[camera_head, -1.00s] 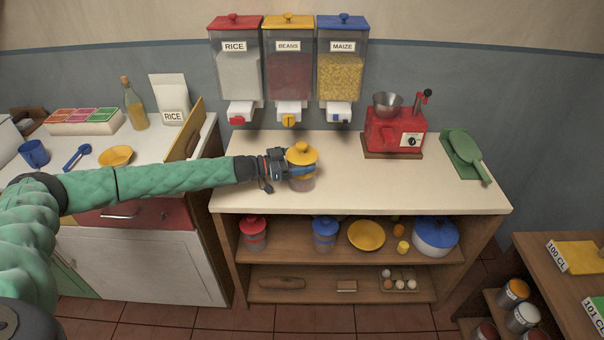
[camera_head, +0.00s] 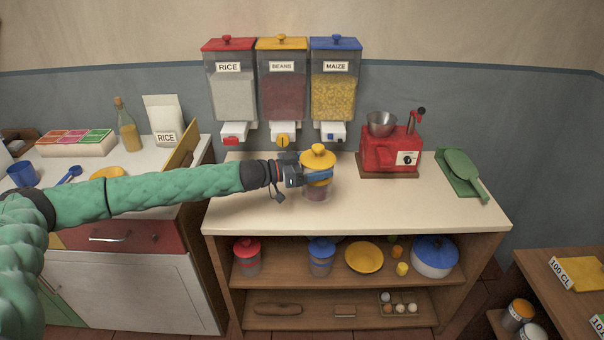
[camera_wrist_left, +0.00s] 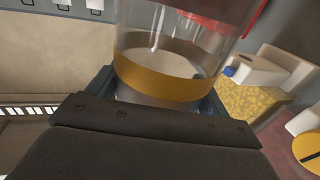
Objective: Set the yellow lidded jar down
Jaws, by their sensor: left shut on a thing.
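The yellow lidded jar (camera_head: 318,152) is upright over the middle of the counter, with a yellow lid and a clear body that looks brownish-pink at the bottom. My left gripper (camera_head: 319,177) reaches in from the left and is shut around the jar below its lid. In the left wrist view the jar's clear wall and yellow band (camera_wrist_left: 160,84) sit between the two fingers. I cannot tell whether the jar's base touches the counter. My right gripper is not in view.
The counter (camera_head: 260,212) is clear around the jar. Rice, beans and maize dispensers (camera_head: 283,85) hang on the wall behind. Shelves below hold jars, a yellow bowl (camera_head: 364,257) and a blue-lidded pot (camera_head: 434,257).

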